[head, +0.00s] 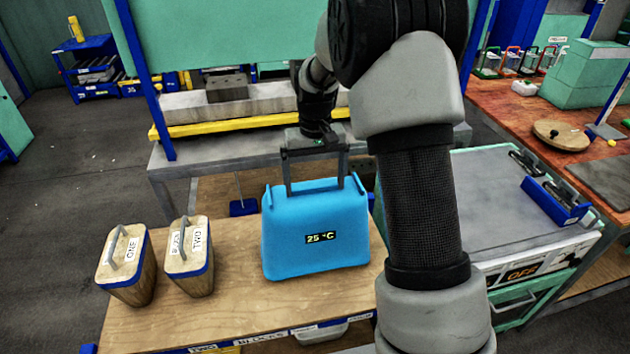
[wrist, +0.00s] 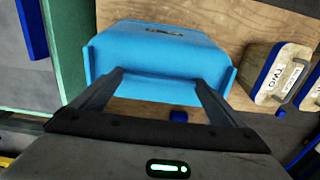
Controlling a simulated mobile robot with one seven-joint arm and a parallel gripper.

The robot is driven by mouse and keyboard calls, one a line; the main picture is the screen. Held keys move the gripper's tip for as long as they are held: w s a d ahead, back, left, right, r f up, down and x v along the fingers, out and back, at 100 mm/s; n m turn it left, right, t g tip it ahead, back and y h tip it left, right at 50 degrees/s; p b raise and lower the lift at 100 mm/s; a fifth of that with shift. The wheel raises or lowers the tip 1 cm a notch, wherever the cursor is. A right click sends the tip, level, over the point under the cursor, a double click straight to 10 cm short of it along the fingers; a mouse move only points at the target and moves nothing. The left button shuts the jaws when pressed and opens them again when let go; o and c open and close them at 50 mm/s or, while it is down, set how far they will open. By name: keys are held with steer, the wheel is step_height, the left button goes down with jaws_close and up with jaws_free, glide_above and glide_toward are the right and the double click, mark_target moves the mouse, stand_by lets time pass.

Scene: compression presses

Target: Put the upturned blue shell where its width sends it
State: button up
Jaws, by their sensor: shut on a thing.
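The blue shell (head: 315,235) has a dark label reading 25 °C on its front. It is at the middle of the wooden table, and I cannot tell whether it rests on the wood or hangs just above it. My gripper (head: 315,187) points down at its top, with its two fingers spread wide and closed on the shell's sides. In the wrist view the blue shell (wrist: 160,52) lies between and beyond the fingers of my gripper (wrist: 160,82). The shell's inside and underside are hidden.
Two wooden blocks with grey handles, ONE (head: 127,270) and TWO (head: 189,262), stand left of the shell. The wooden table (head: 245,310) is bare in front. A grey-topped cabinet (head: 500,200) is at right. A press bench with a yellow bar (head: 225,123) is behind.

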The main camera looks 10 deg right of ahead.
steer(key=shift+f+b, duration=0.35)
steer(key=shift+f, duration=0.2)
steer(key=o, duration=1.5)
step_height(320, 180, up, 17)
steer(key=shift+r+p, duration=0.2)
steer(key=shift+p, duration=0.55)
steer(key=s+r+t+p, duration=0.2)
steer(key=s+r, duration=0.6)
steer(key=s+t+p, duration=0.1)
steer(key=s, duration=0.5)
steer(key=s+r+t+p, duration=0.1)
steer(key=s+p, duration=0.1)
steer(key=s, duration=0.5)
steer(key=s+t+p, duration=0.1)
steer(key=s, duration=0.5)
steer(key=shift+s+r+t, duration=0.2)
steer(key=shift+s+t, duration=0.1)
steer(key=shift+s, duration=0.1)
